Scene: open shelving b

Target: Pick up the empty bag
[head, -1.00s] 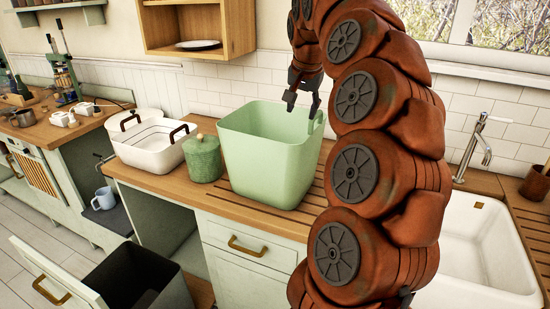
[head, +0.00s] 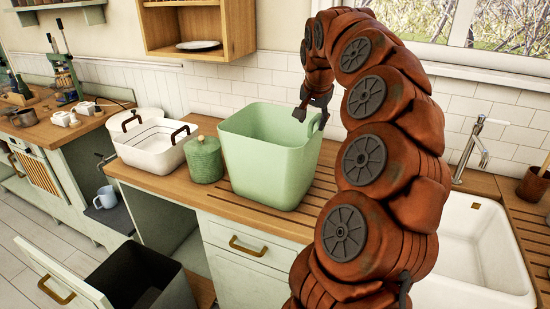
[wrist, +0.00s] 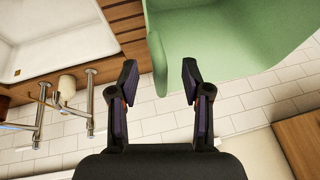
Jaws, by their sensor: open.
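A tall, open-topped light green container (head: 262,165) stands upright on the wooden counter in the head view. It is the only bag-like thing I see, and its visible inside looks empty. It has a handle slot at its right rim. It also shows at the upper right of the wrist view (wrist: 215,35). My gripper (head: 309,117) is at the container's right rear rim, pointing down.
A green lidded jar (head: 203,162) and a white basket (head: 150,155) stand left of the container. A white sink (head: 480,245) and its tap (head: 470,150) are to the right. A wooden wall cupboard (head: 160,30) hangs above. A lower drawer (head: 75,285) stands open.

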